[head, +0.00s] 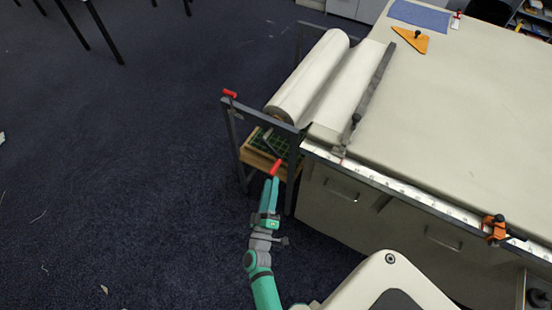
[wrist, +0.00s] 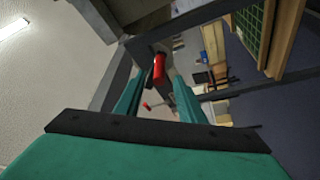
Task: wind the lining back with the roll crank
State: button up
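The lining is a thick white roll (head: 309,76) on a dark frame at the table's left end. A white sheet (head: 348,82) runs from it onto the table's edge. The roll crank has a dark arm at the frame's near end and a red handle (head: 276,167), which also shows in the wrist view (wrist: 159,67). My gripper (head: 271,181) is just below this handle. In the wrist view my gripper's fingers (wrist: 157,80) are apart, with the red handle between or just beyond their tips. A gap shows beside the handle, and I see no firm contact.
A dark bar (head: 374,85) lies across the sheet's table side. Another red handle (head: 230,93) tops the frame's left post. A wooden shelf (head: 258,158) with a green grid sits under the roll. An orange clamp (head: 494,228) grips the ruled near edge. Floor to the left is clear.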

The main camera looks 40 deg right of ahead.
aim_at(277, 159)
jog(key=x, duration=1.1)
jog(key=c, duration=0.7)
jog(key=shift+s+d, duration=0.15)
grip_shut()
jog(key=shift+f, duration=0.1)
